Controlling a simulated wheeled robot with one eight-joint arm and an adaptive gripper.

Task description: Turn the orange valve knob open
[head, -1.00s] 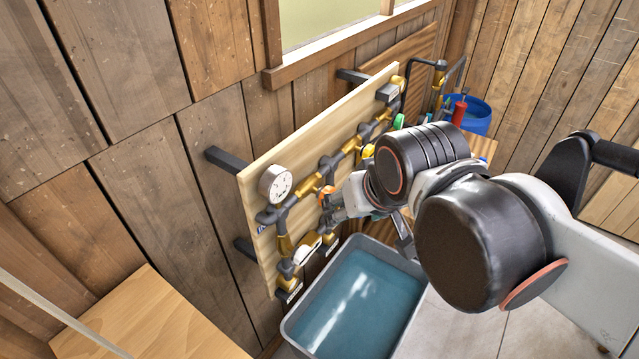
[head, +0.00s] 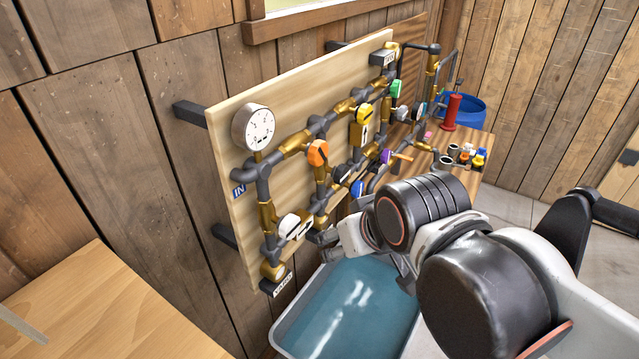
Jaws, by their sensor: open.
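The orange valve knob (head: 318,153) is on the pipework of the upright wooden board, right of and slightly below the round gauge (head: 253,128). It is in full view, with a dark mark on its face. I cannot tell its valve position. My gripper (head: 327,238) is below the orange knob in the picture, near the lower pipes and above the edge of the water tub. It is small and partly turned away behind my wrist. Its jaws are apart, and nothing shows between them. It does not touch the orange knob.
Yellow (head: 364,113), green (head: 396,89), purple (head: 386,156), blue (head: 357,188) and white (head: 290,226) knobs share the board. A grey tub of water (head: 345,310) lies below. A wooden bench (head: 466,180) with small parts is behind. A wooden surface (head: 110,310) is at left.

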